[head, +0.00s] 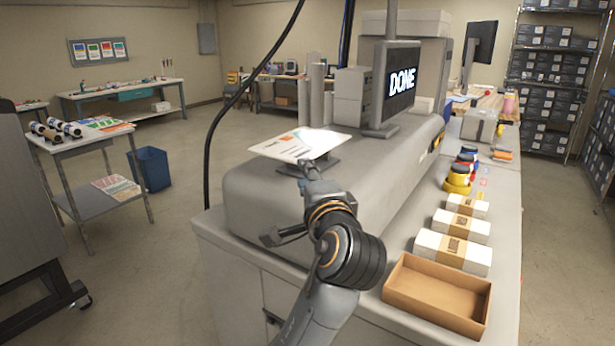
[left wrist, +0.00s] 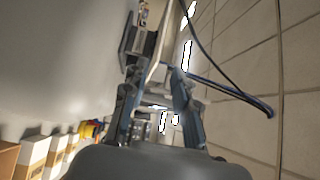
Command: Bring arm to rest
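My left gripper (head: 290,205) is in front of the near end of the grey laminator (head: 262,196). Its two fingers are spread apart with a gap between them, which also shows in the left wrist view (left wrist: 158,100). A white printed sheet (head: 283,151) lies flat on a small dark stand at the laminator's near end. One finger reaches close beneath the sheet's near edge; I cannot tell whether they touch. The monitor (head: 401,84) on the laminator reads DONE. My right gripper is not in view.
An open cardboard box (head: 440,312), several banded white packs (head: 452,251) and coloured rolls (head: 458,183) line the counter right of the laminator. A dark cable (head: 212,130) hangs left of it. A side table (head: 85,140) and blue bin (head: 150,169) stand left. Floor between is clear.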

